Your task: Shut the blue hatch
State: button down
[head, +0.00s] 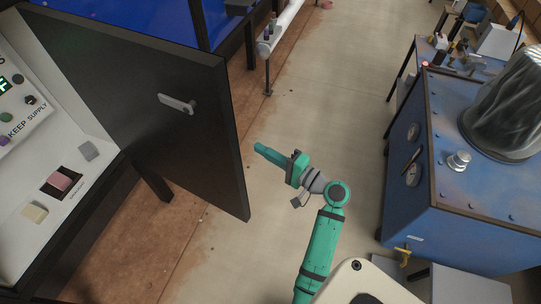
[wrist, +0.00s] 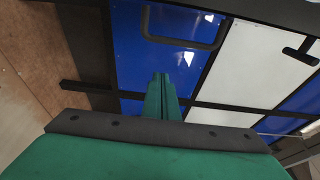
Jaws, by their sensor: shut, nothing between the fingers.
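A blue panel (wrist: 168,55) with a dark bar-like frame on it fills the upper middle of the wrist view. Blue surfaces (head: 120,12) also show at the top left of the head view, behind a dark door. I cannot tell for sure which of these is the blue hatch. The dark door (head: 150,90), with a grey handle (head: 177,104), stands swung out at the left. My gripper (head: 257,147) is shut and empty, just right of the door's free edge in the picture, with a visible gap. It also shows in the wrist view (wrist: 160,77), pointing towards the blue panel.
A control panel (head: 62,190) with buttons lies at the left. A blue machine (head: 450,200) with gauges and a glass dome stands at the right. A white rail (head: 285,25) is at the top. The floor (head: 310,110) between is clear.

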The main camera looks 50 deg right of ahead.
jog(key=w+a, duration=0.1)
jog(key=a, duration=0.1)
jog(key=w+a, duration=0.1)
jog(key=a, duration=0.1)
jog(key=shift+w, duration=0.4)
jog(key=shift+a, duration=0.15)
